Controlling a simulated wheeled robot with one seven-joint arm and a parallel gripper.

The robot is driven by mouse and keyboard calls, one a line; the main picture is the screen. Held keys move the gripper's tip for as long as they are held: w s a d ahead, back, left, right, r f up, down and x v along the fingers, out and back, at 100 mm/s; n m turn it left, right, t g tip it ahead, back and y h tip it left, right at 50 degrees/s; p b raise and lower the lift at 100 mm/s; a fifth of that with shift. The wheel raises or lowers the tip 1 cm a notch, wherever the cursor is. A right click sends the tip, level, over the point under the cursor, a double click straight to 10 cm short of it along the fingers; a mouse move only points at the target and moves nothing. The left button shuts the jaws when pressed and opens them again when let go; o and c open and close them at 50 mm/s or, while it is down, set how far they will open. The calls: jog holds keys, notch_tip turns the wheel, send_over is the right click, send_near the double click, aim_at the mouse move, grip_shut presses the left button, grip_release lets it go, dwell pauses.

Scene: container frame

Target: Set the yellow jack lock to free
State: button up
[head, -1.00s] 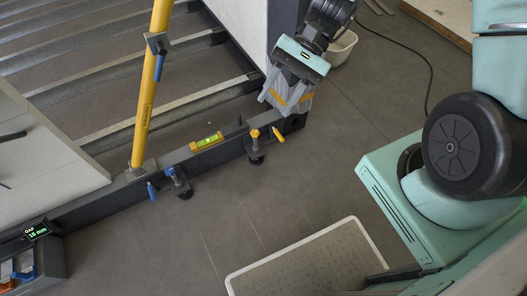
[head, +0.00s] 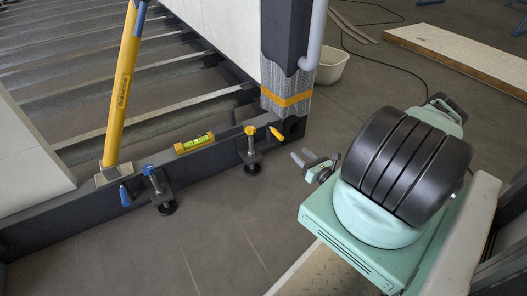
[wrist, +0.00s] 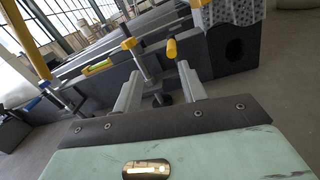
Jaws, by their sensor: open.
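The yellow jack (head: 252,158) stands at the dark beam's front edge, with a yellow knob (head: 250,130) on its screw. Its yellow lock lever (head: 276,134) sits right of the knob and slants in the head view. In the wrist view the lever (wrist: 171,48) shows just beyond the fingertips, nearer the right finger, and the knob (wrist: 128,43) is above the left finger. My gripper (head: 304,163) is open and empty, right of the jack and apart from the lever; its two fingers also show in the wrist view (wrist: 160,72).
A blue-handled jack (head: 158,188) stands left along the beam (head: 70,222). A spirit level (head: 194,143) lies on the beam between the jacks. A wrapped post (head: 288,92) rises behind the yellow jack. The floor in front is clear.

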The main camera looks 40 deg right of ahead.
aim_at(274, 130)
jog(key=shift+m+h, duration=0.6)
jog(key=shift+h, duration=0.1)
jog(key=f+b+x, duration=0.1)
jog(key=b+x, duration=0.1)
jog(key=x, duration=0.3)
jog(key=f+b+x, duration=0.1)
jog(key=b+x, duration=0.2)
jog(key=x, duration=0.2)
jog(key=f+b+x, duration=0.1)
jog(key=b+x, duration=0.2)
jog(key=x, duration=0.2)
jog(key=shift+w+d+f, duration=0.15)
jog(key=shift+d, duration=0.15)
jog(key=shift+w+d+b, duration=0.1)
jog(key=shift+w+b, duration=0.2)
jog(key=shift+w, duration=0.3)
jog(key=shift+r, duration=0.2)
grip_shut()
